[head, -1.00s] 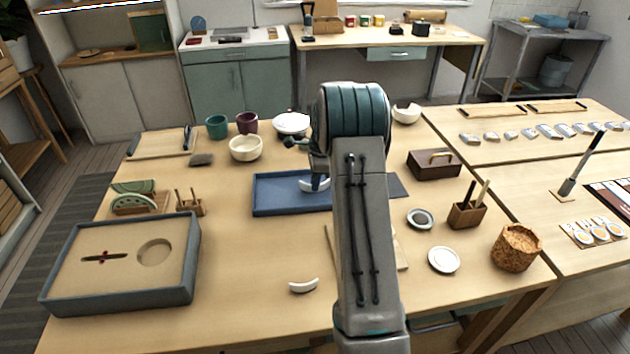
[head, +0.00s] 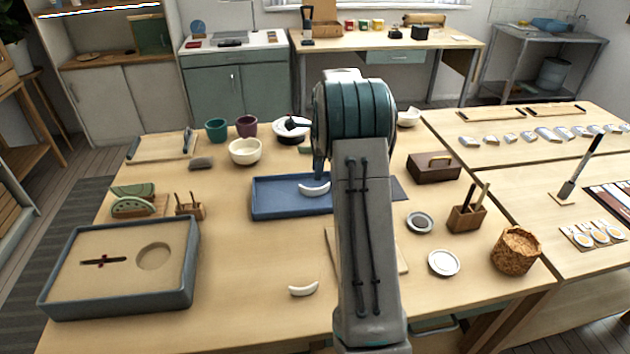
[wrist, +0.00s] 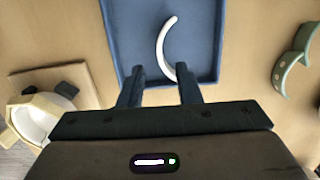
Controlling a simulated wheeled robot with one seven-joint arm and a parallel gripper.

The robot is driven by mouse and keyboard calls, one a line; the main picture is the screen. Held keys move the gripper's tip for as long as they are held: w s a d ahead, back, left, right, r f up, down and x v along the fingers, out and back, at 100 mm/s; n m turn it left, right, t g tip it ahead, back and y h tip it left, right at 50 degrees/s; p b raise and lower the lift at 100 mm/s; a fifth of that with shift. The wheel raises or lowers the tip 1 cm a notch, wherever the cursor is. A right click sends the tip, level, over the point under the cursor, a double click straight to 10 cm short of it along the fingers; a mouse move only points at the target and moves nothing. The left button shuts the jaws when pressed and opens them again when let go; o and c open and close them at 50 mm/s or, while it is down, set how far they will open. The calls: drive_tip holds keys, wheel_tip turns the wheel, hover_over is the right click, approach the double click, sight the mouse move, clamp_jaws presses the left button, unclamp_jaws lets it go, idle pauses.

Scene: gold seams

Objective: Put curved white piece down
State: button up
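A curved white piece (head: 314,190) lies in the blue tray (head: 275,208). In the wrist view the white piece (wrist: 164,42) shows as a thin arc on the floor of the blue tray (wrist: 203,25), its near end by the right fingertip. My gripper (wrist: 159,72) is open, its two fingers spread apart with a gap between them. In the head view my gripper (head: 319,172) is just above the piece, partly hidden by my arm. Whether a finger still touches the piece I cannot tell. A second curved white piece (head: 303,289) lies on the table's front part.
A cream bowl (head: 245,151) and two cups stand behind the tray. A grey-rimmed box (head: 120,300) is at the front left. Green pieces (head: 133,206) rest in a rack at the left. A brown box (head: 433,166) is at the right. The table's front middle is mostly clear.

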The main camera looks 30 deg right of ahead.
wheel_tip(320, 180, up, 5)
drive_tip(key=s+a+r+n, duration=0.8)
drive_tip(key=s+a+n, duration=0.2)
drive_tip(key=s+a, duration=0.25)
drive_tip(key=s+a+f+n+t, duration=0.1)
drive_tip(key=s+n, duration=0.4)
drive_tip(key=s, duration=0.5)
drive_tip(key=s+a+f+n+t+h, duration=0.1)
drive_tip(key=s+a+f+n, duration=0.2)
drive_tip(key=s+a+n, duration=0.3)
drive_tip(key=s, duration=0.3)
drive_tip(key=shift+s+a+n, duration=0.15)
drive_tip(key=shift+s+n, duration=0.15)
drive_tip(key=shift+s, duration=0.1)
